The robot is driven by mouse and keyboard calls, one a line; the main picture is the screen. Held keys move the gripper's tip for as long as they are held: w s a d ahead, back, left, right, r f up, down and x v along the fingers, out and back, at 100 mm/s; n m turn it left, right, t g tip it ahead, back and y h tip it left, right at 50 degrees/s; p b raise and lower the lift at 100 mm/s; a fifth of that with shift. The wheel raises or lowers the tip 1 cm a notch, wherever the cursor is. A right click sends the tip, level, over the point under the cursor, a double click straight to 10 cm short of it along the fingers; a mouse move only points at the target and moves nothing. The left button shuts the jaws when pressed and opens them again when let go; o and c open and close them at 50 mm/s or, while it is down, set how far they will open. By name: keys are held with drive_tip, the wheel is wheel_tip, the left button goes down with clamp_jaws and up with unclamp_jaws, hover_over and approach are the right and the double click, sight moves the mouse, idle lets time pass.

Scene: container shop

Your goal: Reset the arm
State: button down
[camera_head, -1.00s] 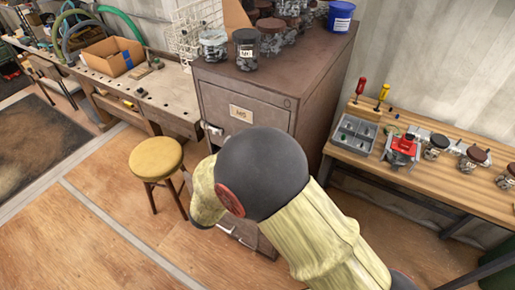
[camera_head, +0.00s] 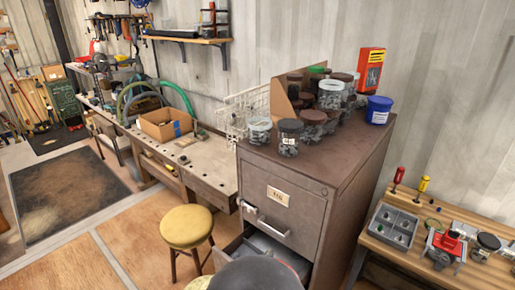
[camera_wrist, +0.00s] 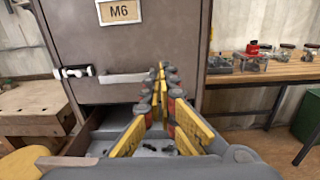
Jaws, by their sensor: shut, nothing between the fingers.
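My gripper (camera_wrist: 160,80) shows in the wrist view, its yellow and grey fingers closed together with nothing between them. It points at the brown metal cabinet (camera_wrist: 128,60), in front of the M6-labelled upper drawer (camera_wrist: 110,93). Below it, a lower drawer (camera_wrist: 95,147) is pulled out, with small dark items lying in it. In the head view the cabinet (camera_head: 285,211) stands at centre right, and the open lower drawer (camera_head: 234,252) shows at its base. A dark rounded joint of my arm (camera_head: 255,275) covers part of that drawer; the gripper itself is hidden there.
Jars (camera_head: 290,137) and a blue tub (camera_head: 378,110) stand on the cabinet. A yellow stool (camera_head: 187,227) is left of it. A workbench (camera_head: 205,160) runs along the wall. A wooden table (camera_head: 455,255) with a grey parts tray (camera_head: 394,225) stands right.

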drive_tip(key=s+d+f+m+g+y, duration=0.2)
drive_tip(key=s+d+f+m+g, duration=0.15)
drive_tip(key=s+m+g, duration=0.35)
drive_tip(key=s+d+f+m+g+y, duration=0.2)
drive_tip(key=s+d+m+g, duration=0.35)
drive_tip(key=s, duration=0.45)
drive_tip(key=s+d+r+m+t+y+b, duration=0.1)
drive_tip(key=d+r+m+t+y, duration=0.1)
drive_tip(key=r+m, duration=0.5)
drive_tip(key=s+d+r+m+t+y+b, duration=0.1)
drive_tip(key=d+r+m+y, duration=0.3)
drive_tip(key=r+m, duration=0.4)
drive_tip(key=shift+s+d+r+t+y, duration=0.35)
drive_tip(key=shift+s+r+t+y, duration=0.5)
drive_tip(key=shift+r, duration=0.25)
